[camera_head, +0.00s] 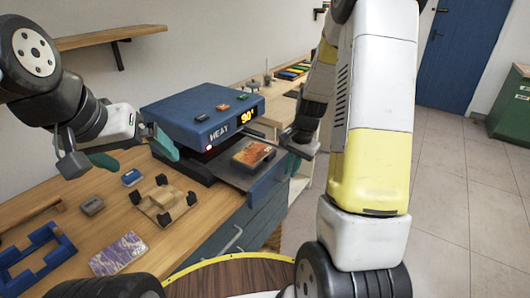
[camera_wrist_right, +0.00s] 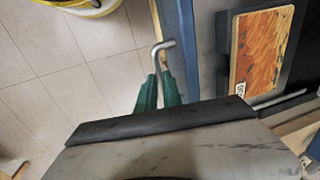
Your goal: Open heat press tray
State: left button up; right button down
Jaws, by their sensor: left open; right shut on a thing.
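The blue heat press (camera_head: 190,128) stands on the wooden bench with a lit orange display. Its dark grey tray (camera_head: 225,171) extends out from under the press head. An orange patterned block (camera_head: 253,153) lies on the tray and also shows in the right wrist view (camera_wrist_right: 262,48).
A wooden jig with black corner blocks (camera_head: 163,199), a blue frame (camera_head: 37,258), a purple patterned tile (camera_head: 118,253) and small blocks lie on the bench. Blue drawers (camera_head: 256,217) are below. Tiled floor is open to the right; a yellow-rimmed round object (camera_head: 235,274) stands in front.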

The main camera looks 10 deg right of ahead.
jog(key=s+d, duration=0.5)
jog(key=shift+s+d, duration=0.25)
jog(key=shift+d, duration=0.05)
jog(key=c, duration=1.5)
grip_release()
jog(key=shift+r, duration=0.1)
notch_tip(320, 180, up, 8)
jog(key=s+d, duration=0.1)
jog(key=shift+f, duration=0.25)
